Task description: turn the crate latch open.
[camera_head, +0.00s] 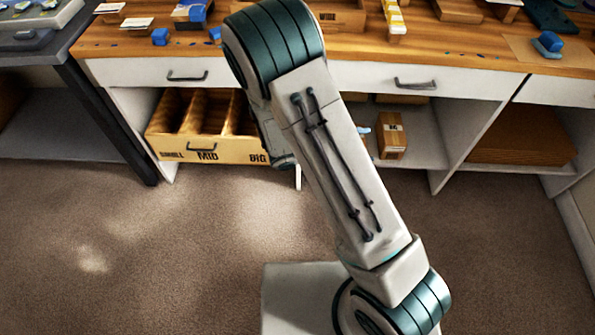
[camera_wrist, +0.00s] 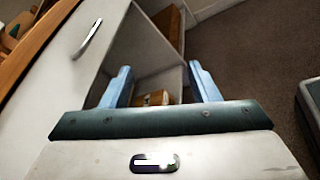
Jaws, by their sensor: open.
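A small wooden crate (camera_head: 391,136) with dark lettering stands in the open shelf bay under the workbench. In the wrist view the crate (camera_wrist: 155,98) shows between my fingers, partly hidden by the gripper body. I cannot make out the latch on it. My gripper (camera_wrist: 160,72) is open, with its two blue fingers wide apart and nothing between them in their grip. The fingers point into the bay toward the crate; I cannot tell the exact gap. In the head view my arm hides most of the gripper; a light-blue bit shows just left of the crate.
The workbench (camera_head: 460,58) has white drawers with dark handles above the bay. A pulled-out wooden drawer labelled SMALL, MID and BIG (camera_head: 228,152) juts out at left. A white divider (camera_head: 462,140) bounds the bay at right, with brown boards (camera_head: 520,135) beyond. The carpet in front is clear.

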